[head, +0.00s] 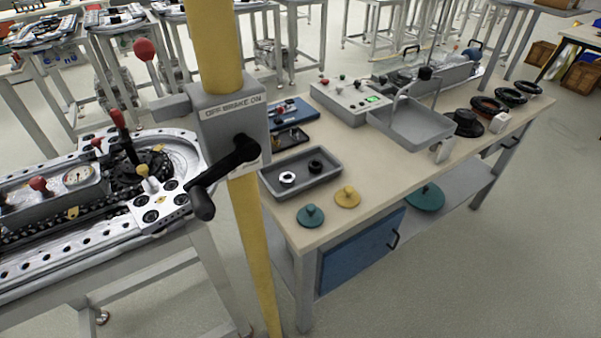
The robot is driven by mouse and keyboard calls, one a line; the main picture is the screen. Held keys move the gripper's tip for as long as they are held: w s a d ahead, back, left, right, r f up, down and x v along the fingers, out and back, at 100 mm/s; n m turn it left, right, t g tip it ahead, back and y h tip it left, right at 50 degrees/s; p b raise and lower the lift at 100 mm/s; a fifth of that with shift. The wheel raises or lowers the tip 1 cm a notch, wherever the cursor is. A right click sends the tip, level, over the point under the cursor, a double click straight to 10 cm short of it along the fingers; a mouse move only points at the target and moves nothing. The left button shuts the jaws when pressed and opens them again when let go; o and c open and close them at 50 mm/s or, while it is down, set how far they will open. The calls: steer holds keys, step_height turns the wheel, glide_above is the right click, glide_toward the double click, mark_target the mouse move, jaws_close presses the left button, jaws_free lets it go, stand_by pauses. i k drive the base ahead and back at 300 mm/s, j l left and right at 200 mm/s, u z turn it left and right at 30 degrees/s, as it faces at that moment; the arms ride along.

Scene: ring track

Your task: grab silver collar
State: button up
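A small silver-white ring with a dark centre, which looks like the silver collar (288,177), lies in the left part of a shallow grey tray (328,183). The tray is at the near left end of the beige workbench (405,175). A similar black ring (315,166) lies in the same tray, to the right of the silver one and apart from it. The silver collar is unobstructed. My gripper is not in view.
A yellow post (244,220) with a grey brake box and black crank handle (222,178) stands left of the tray. Green (311,215) and yellow (347,196) knobbed discs sit before the tray. A control box (350,100) is behind. A metal track (90,205) fills the left.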

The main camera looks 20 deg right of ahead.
mark_target(290, 175)
steer(key=i+j+z, duration=0.15)
steer(key=z, duration=0.25)
steer(key=i+j+z, duration=0.15)
steer(key=z, duration=0.2)
steer(key=i+j+z, duration=0.1)
steer(key=j+z, duration=0.3)
